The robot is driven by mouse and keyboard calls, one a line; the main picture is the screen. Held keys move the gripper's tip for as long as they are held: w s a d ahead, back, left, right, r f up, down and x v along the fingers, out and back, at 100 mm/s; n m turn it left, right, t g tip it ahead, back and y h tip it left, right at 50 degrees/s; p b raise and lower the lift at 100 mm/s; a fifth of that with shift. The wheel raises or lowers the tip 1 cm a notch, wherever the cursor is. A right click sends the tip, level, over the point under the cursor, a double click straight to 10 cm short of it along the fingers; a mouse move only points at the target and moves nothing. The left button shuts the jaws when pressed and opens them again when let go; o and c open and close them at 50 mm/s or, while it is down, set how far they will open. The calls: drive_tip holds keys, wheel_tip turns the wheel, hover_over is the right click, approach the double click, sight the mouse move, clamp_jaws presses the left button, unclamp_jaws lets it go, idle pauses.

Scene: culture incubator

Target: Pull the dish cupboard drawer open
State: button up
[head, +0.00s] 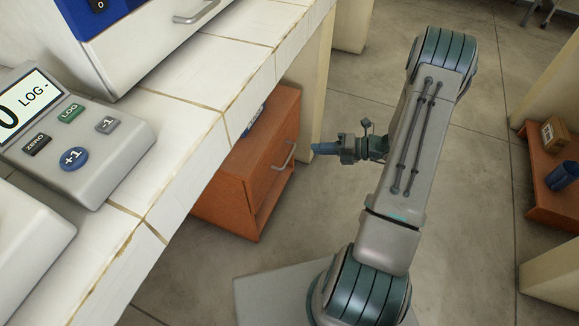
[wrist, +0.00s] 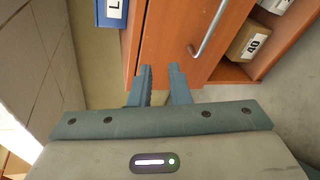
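The dish cupboard (head: 222,192) is a low orange-brown cabinet under the white tiled bench in the head view. Its drawer front (head: 270,160) looks shut and carries a silver bar handle (head: 285,158). My gripper (head: 318,149) is in front of the cupboard, to the right of the handle and apart from it. In the wrist view my gripper (wrist: 162,70) is open, its two blue fingers parallel with an empty gap. There the drawer front (wrist: 172,40) lies beyond the fingertips, and the handle (wrist: 212,28) is up and to the right of them.
A boxed item marked 40 (wrist: 248,42) sits in the cupboard's open lower shelf, and a blue item (wrist: 111,12) stands on its top. The bench (head: 190,120) holds a counter device (head: 75,135) above. Another orange shelf (head: 555,200) stands at right; the floor between is clear.

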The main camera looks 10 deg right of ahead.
sight(289, 155)
drive_tip(key=d+f+m+t+b, duration=0.25)
drive_tip(key=f+m, duration=0.25)
drive_tip(key=f, duration=0.4)
drive_tip(key=shift+h, duration=0.4)
drive_tip(key=b+x, duration=0.1)
drive_tip(key=x, duration=0.3)
drive_tip(key=b+x, duration=0.1)
drive_tip(key=x, duration=0.4)
drive_tip(key=w+b+x, duration=0.1)
drive_tip(key=x, duration=0.3)
drive_tip(key=shift+w+r+b, duration=0.15)
drive_tip(key=shift+r+b, duration=0.05)
drive_tip(key=shift+b, duration=0.2)
clamp_jaws()
